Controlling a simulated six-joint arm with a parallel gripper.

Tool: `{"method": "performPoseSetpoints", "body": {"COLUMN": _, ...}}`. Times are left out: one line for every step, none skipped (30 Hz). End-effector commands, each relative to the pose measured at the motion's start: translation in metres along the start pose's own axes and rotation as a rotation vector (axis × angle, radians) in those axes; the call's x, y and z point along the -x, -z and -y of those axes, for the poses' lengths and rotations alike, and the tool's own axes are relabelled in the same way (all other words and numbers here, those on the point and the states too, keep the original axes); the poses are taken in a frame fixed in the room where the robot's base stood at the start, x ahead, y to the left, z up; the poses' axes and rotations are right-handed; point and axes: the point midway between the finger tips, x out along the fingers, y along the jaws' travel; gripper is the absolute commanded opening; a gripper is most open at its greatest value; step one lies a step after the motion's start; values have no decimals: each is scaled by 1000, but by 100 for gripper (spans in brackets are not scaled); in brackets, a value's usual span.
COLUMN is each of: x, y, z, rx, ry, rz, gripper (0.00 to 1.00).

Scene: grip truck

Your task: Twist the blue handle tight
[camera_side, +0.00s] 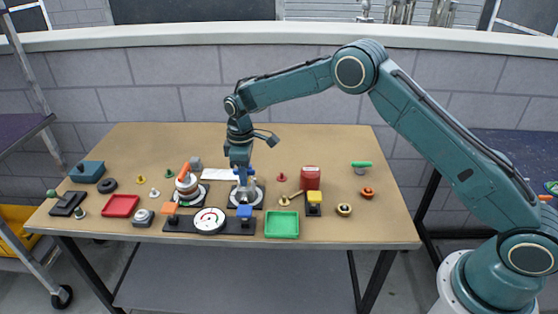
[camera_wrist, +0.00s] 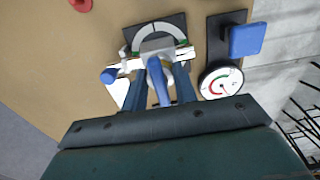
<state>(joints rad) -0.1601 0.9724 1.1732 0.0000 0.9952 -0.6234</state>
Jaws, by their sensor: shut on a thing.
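The blue handle (camera_wrist: 158,80) shows in the wrist view as a blue bar between the two fingers of my gripper (camera_wrist: 160,92). It sits over a round fitting with a white-and-grey dial plate (camera_wrist: 157,35) on a dark base. My gripper (camera_side: 241,170) points straight down over this fitting in the side view and is shut on the handle. The fingers hide part of the handle and of the fitting's centre. A blue rounded end (camera_wrist: 109,75) sticks out at the left of the fitting in the wrist view.
A gauge (camera_side: 209,221) on a black bar, with orange and blue blocks, lies just in front. An orange-handled fitting (camera_side: 187,184) stands close at left. A red canister (camera_side: 310,178) and a green tray (camera_side: 282,224) are to the right.

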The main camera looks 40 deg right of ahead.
Motion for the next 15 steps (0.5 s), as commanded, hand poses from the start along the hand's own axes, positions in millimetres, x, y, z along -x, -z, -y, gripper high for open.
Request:
{"method": "performPoseSetpoints", "body": {"x": 0, "y": 0, "z": 0, "rx": -6, "ry": 1, "rz": 1, "gripper": 8}}
{"method": "performPoseSetpoints", "body": {"x": 0, "y": 0, "z": 0, "rx": -13, "ry": 1, "rz": 1, "gripper": 8}}
{"method": "performPoseSetpoints", "body": {"x": 0, "y": 0, "z": 0, "rx": -27, "ry": 1, "rz": 1, "gripper": 8}}
{"method": "performPoseSetpoints", "body": {"x": 0, "y": 0, "z": 0, "rx": -41, "ry": 1, "rz": 1, "gripper": 8}}
{"method": "performPoseSetpoints", "body": {"x": 0, "y": 0, "z": 0, "rx": -55, "ry": 1, "rz": 1, "gripper": 8}}
{"method": "performPoseSetpoints", "body": {"x": -1, "y": 0, "z": 0, "rx": -79, "ry": 1, "rz": 1, "gripper": 8}}
{"method": "performPoseSetpoints", "body": {"x": -1, "y": 0, "z": 0, "rx": -97, "ry": 1, "rz": 1, "gripper": 8}}
{"method": "performPoseSetpoints", "body": {"x": -1, "y": 0, "z": 0, "rx": -116, "ry": 1, "rz": 1, "gripper": 8}}
{"method": "performPoseSetpoints", "body": {"x": -1, "y": 0, "z": 0, "rx": -140, "ry": 1, "rz": 1, "gripper": 8}}
{"method": "performPoseSetpoints", "body": {"x": -1, "y": 0, "z": 0, "rx": -155, "ry": 1, "rz": 1, "gripper": 8}}
{"method": "performPoseSetpoints", "body": {"x": -1, "y": 0, "z": 0, "rx": -169, "ry": 1, "rz": 1, "gripper": 8}}
{"method": "performPoseSetpoints", "body": {"x": -1, "y": 0, "z": 0, "rx": -183, "ry": 1, "rz": 2, "gripper": 8}}
{"method": "performPoseSetpoints", "body": {"x": -1, "y": 0, "z": 0, "rx": -192, "ry": 1, "rz": 2, "gripper": 8}}
{"method": "performPoseSetpoints", "body": {"x": -1, "y": 0, "z": 0, "rx": -197, "ry": 1, "rz": 2, "gripper": 8}}
{"method": "performPoseSetpoints", "body": {"x": -1, "y": 0, "z": 0, "rx": -200, "ry": 1, "rz": 2, "gripper": 8}}
